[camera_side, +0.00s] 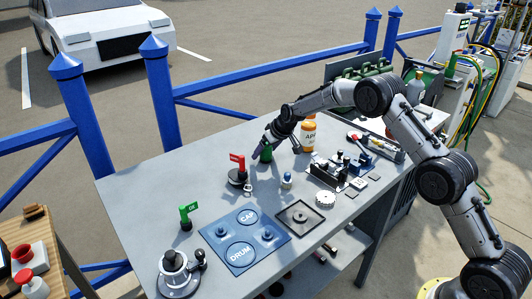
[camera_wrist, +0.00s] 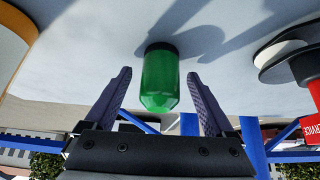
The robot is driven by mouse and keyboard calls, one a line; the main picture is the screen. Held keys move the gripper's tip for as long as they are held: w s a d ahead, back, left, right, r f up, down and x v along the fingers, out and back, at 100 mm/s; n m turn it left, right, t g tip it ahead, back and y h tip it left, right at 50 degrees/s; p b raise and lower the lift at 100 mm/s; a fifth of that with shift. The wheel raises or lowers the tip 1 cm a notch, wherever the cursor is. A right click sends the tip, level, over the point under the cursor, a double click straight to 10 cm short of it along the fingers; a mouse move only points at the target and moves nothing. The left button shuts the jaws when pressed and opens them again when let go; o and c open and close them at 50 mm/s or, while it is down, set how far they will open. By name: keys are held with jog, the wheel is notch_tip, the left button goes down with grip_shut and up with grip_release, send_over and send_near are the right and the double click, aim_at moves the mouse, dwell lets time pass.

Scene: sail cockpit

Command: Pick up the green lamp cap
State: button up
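The green lamp cap (camera_wrist: 161,82) is a short, glossy green cylinder with a tapered end and a dark base. It stands on the grey table (camera_side: 140,190). In the side view the cap (camera_side: 266,155) is partly hidden by my gripper (camera_side: 276,150). In the wrist view my gripper (camera_wrist: 159,78) is open, with its two dark fingers on either side of the cap. A gap shows between the cap and each finger, so nothing is held.
A black round base with a red flag (camera_side: 237,160) stands close by on the left. A small white-and-blue bottle (camera_side: 286,181) and a blue CAP/DRUM mat (camera_side: 270,252) are nearer the front.

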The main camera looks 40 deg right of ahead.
grip_shut()
jog(key=shift+r, duration=0.1)
